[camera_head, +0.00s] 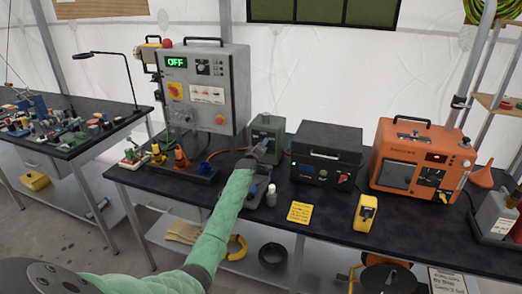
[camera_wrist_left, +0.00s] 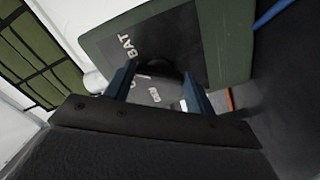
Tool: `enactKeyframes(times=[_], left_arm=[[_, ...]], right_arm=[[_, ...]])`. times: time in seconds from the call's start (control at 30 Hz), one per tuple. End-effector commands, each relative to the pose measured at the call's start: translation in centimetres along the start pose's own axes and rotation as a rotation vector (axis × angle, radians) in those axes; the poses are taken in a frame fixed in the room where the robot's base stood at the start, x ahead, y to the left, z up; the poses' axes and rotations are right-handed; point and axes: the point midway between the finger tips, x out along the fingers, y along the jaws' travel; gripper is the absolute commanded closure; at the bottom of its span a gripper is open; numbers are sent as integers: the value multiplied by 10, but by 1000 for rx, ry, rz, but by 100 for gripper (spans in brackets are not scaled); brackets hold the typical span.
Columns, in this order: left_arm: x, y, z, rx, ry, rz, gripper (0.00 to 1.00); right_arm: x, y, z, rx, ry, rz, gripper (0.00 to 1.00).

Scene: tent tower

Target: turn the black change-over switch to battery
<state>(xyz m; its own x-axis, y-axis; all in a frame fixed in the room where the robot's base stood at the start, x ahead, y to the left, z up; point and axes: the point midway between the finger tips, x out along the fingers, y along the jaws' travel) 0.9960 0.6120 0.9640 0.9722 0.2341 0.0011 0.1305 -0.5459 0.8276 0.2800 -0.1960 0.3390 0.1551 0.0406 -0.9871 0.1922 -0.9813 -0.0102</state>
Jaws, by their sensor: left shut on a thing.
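The change-over switch is on a green box (camera_head: 266,126) on the dark bench, left of the black unit. In the left wrist view the green box (camera_wrist_left: 228,40) fills the upper middle. Its dark face carries white lettering, with BAT readable. My left gripper (camera_head: 262,150) is at the front of this box. In the wrist view its two blue fingers (camera_wrist_left: 160,84) are shut on the black switch knob (camera_wrist_left: 168,69). The knob is mostly hidden by the fingers, so I cannot tell exactly which mark it points to. My right gripper is not in view.
A grey control cabinet (camera_head: 222,80) with a display reading OFF stands to the left. A black unit (camera_head: 325,150) and an orange power unit (camera_head: 418,155) stand to the right.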

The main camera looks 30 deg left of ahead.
Motion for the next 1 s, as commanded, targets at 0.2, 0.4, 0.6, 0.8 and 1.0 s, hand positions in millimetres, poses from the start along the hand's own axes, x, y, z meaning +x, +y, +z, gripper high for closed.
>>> enactKeyframes(times=[0.2, 0.4, 0.6, 0.8, 1.0], left_arm=[[-1, -5, 5, 188, -6, -4, 68], [-1, -6, 6, 325, -7, -4, 68], [-1, -6, 5, 414, -7, -4, 68], [-1, -6, 5, 457, -8, -4, 68], [-1, -6, 5, 468, -8, -4, 68]], right_arm=[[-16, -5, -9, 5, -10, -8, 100], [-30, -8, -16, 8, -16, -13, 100], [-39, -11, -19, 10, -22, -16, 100], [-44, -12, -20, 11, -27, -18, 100], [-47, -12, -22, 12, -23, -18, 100]])
